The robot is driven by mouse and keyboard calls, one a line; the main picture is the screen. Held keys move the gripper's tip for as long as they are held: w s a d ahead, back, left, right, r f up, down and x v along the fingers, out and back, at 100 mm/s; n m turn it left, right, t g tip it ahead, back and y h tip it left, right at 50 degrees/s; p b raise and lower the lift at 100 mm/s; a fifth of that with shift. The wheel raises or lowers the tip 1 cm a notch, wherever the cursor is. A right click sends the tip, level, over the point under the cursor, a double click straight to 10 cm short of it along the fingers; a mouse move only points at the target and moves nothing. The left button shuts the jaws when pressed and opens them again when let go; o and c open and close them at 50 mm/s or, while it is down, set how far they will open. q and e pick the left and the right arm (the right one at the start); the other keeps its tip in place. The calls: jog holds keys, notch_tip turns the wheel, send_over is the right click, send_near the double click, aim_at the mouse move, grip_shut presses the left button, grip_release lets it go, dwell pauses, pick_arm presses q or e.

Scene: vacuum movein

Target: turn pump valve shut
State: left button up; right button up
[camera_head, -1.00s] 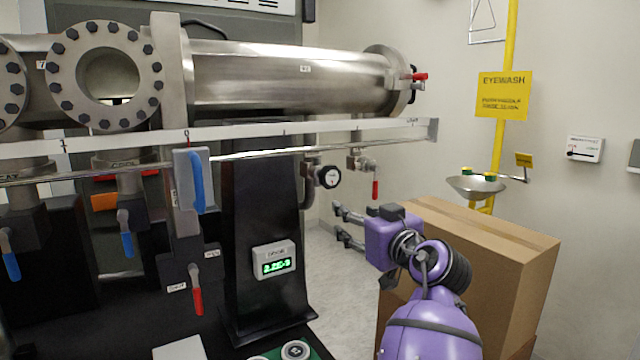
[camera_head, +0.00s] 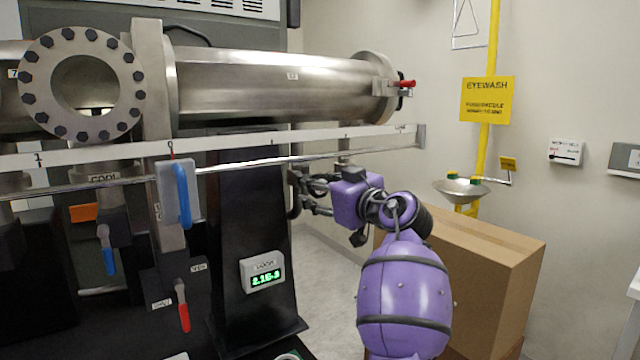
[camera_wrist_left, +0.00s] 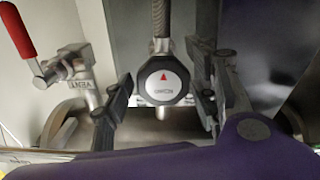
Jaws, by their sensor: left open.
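My left gripper (camera_head: 310,192) is open by the pipework under the long steel tube, and its arm hides part of it. In the left wrist view a round dark knob (camera_wrist_left: 163,82) with a white face and red triangle sits between the spread fingers; I cannot tell whether they touch it. A vent valve (camera_wrist_left: 75,68) with a red handle is left of the knob there. A red lever (camera_head: 182,305) points down by small labels at the lower left. A larger blue lever (camera_head: 182,196) is above it. I cannot tell which is the pump valve. My right gripper is out of view.
The steel tube (camera_head: 270,85) and a white rail (camera_head: 230,139) run above the gripper. A dark column with a display box (camera_head: 262,271) stands left. A cardboard box (camera_head: 480,265) is right, close to my arm. An eyewash basin (camera_head: 462,189) is behind it.

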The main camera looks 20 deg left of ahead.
pick_arm(q)
jog(key=c, duration=1.1)
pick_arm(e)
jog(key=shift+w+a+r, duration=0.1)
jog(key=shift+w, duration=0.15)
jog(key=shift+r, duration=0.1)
